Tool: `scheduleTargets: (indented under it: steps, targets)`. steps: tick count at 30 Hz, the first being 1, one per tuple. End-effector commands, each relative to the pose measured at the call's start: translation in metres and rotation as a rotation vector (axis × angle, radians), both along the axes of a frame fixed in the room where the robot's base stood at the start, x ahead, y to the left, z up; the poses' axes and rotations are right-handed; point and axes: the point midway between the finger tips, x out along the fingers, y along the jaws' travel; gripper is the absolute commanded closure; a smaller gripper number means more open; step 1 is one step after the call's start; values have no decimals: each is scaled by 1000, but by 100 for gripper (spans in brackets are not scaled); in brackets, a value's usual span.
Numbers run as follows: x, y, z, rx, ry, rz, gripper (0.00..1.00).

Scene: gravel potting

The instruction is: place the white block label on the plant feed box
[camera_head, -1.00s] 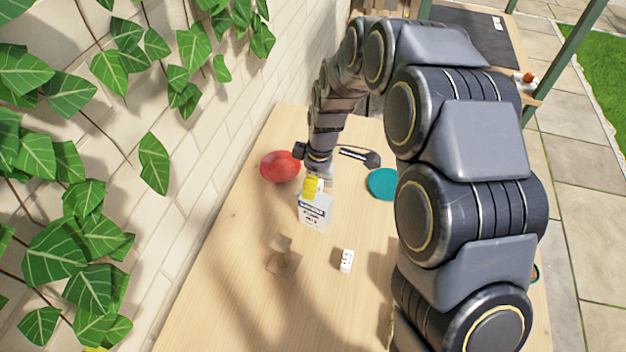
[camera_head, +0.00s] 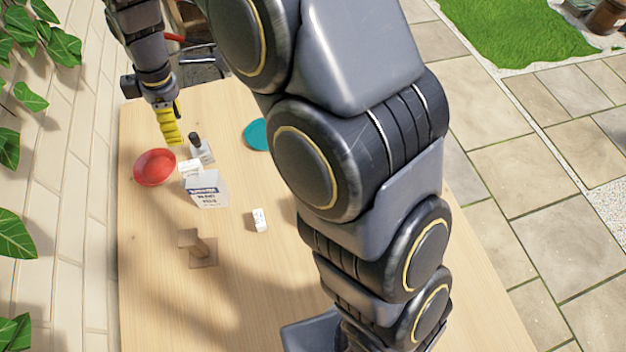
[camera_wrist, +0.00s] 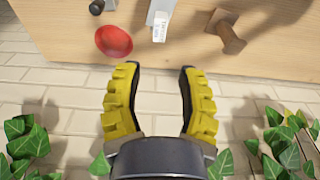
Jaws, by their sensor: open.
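The plant feed box (camera_head: 208,190), white with a dark band and print, stands upright on the table. A small white block (camera_head: 190,167) with markings shows at the box's top, on the wall side. In the wrist view this printed block (camera_wrist: 160,25) overlaps the edge of the grey-white box (camera_wrist: 160,8); I cannot tell whether it rests fully on top. A second small white block (camera_head: 259,219) with dark marks is on the table to the box's right. My gripper (camera_head: 172,135), with yellow fingers, is above and behind the box. In the wrist view my gripper (camera_wrist: 160,75) is open and empty.
A teal disc (camera_head: 258,134) lies farther right. A wooden stand (camera_head: 197,249) is nearer. The wall (camera_head: 70,200) borders the left; the near table is clear.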

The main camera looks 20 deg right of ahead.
Motion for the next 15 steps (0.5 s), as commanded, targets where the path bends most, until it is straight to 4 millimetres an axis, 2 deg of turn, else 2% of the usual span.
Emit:
scheduleTargets:
  steps: [4, 7, 11, 15]
  targets:
    - [-8, -13, 8, -4, 11, -65, 62]
    - [-28, -40, 23, -17, 34, -204, 62]
    - [-74, -89, 43, -54, 86, -485, 62]
    - [-132, -138, 56, -101, 130, -825, 62]
